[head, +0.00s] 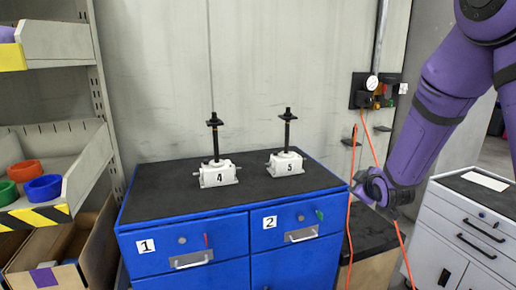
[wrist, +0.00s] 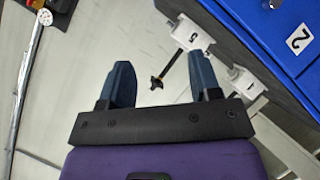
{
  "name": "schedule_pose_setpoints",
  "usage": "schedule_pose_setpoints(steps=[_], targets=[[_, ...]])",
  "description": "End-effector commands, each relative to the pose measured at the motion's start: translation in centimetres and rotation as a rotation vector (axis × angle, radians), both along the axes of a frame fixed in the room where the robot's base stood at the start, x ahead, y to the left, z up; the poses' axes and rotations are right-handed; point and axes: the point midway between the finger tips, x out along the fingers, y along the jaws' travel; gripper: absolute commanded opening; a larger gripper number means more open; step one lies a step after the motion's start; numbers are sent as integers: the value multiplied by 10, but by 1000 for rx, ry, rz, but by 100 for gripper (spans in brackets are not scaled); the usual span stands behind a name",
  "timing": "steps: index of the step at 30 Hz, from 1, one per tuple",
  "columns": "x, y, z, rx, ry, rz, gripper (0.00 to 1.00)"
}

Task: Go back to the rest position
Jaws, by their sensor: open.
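Two white screw jacks with black threaded rods stand upright on the blue cabinet's dark top (head: 150,182). The jack marked 4 (head: 217,175) is left, and the jack marked 5 (head: 286,163) is right. My purple arm reaches down from the upper right. My gripper (head: 372,188) is beside the cabinet's right edge, apart from both jacks. In the wrist view my gripper (wrist: 164,78) has its two blue-grey fingers spread with nothing between them. Jack 5 (wrist: 190,32) and jack 4 (wrist: 236,80) appear tilted beyond the fingers there.
A shelf rack with coloured rings (head: 43,187) stands left. The blue cabinet has drawers marked 1 and 2. A gauge panel (head: 370,90) with orange hoses (head: 352,215) hangs on the wall near my gripper. A white drawer cabinet (head: 460,235) stands at right.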

Motion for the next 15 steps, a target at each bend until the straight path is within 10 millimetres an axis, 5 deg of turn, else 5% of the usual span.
schedule_pose_setpoints(steps=[15], targets=[[-113, -7, 106, 347, 263, -214, 57]])
